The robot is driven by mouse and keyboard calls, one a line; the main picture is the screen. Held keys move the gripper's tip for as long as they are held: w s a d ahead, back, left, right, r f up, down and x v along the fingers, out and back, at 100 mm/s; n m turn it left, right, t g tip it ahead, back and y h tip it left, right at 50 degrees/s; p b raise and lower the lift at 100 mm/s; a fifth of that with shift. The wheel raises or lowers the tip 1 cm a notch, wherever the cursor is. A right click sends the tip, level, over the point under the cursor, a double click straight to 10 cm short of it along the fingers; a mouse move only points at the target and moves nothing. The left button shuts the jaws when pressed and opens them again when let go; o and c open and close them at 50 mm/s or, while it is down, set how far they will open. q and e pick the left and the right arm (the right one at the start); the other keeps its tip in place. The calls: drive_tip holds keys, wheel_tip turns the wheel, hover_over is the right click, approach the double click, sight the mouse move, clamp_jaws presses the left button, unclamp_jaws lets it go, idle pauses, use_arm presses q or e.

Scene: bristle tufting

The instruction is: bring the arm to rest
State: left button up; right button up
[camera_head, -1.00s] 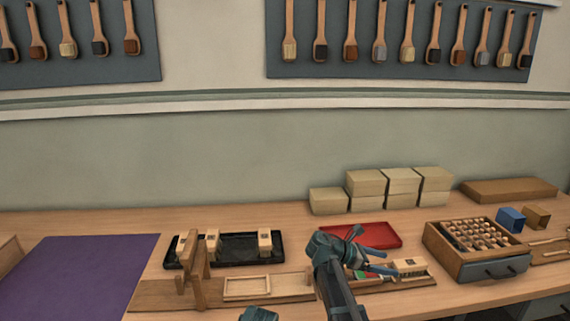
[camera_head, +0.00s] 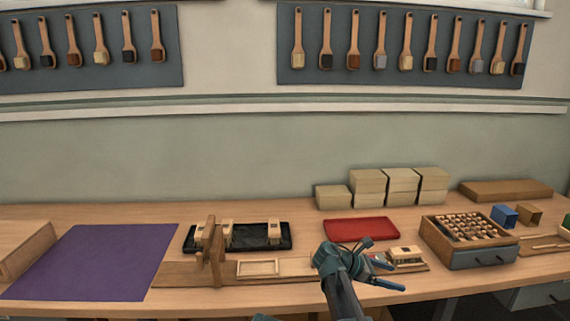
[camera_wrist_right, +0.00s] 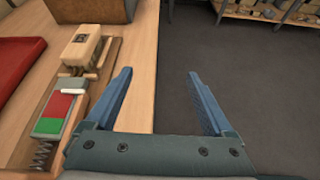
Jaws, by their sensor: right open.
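My right gripper (camera_head: 388,275) is over the front edge of the bench in the head view, right of centre. In the right wrist view its two blue fingers (camera_wrist_right: 158,100) are spread apart with nothing between them. The left finger is over the bench edge and the right one over the dark floor. A fixture with a red and green block and a spring (camera_wrist_right: 55,112) lies to the left of the fingers. Beside it a pale wooden block (camera_wrist_right: 83,50) sits on a wooden base. My left gripper does not show clearly.
The bench (camera_head: 180,300) holds a purple mat (camera_head: 95,262), a black tray (camera_head: 250,246) with pale blocks, a red tray (camera_head: 361,229), a wooden box of pegs (camera_head: 480,257) and stacked cartons (camera_head: 368,182). Open floor (camera_wrist_right: 240,80) lies in front of the bench.

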drive_tip(key=s+a+f+m+y, duration=0.4)
drive_tip(key=s+a+m, duration=0.1)
drive_tip(key=s+a, duration=0.35)
drive_tip(key=s+a+f+m+g+y, duration=0.1)
drive_tip(key=s+a+f+m+y, duration=0.35)
drive_tip(key=s+a, duration=0.4)
drive_tip(key=s+a+f+m+y, duration=0.3)
drive_tip(key=s+a+f+m, duration=0.15)
drive_tip(key=s+a, duration=0.4)
wheel_tip(320, 180, up, 14)
drive_tip(key=p, duration=1.3)
drive_tip(key=shift+m+p, duration=0.3)
drive_tip(key=shift+p, duration=0.05)
drive_tip(key=shift+d+f, duration=0.1)
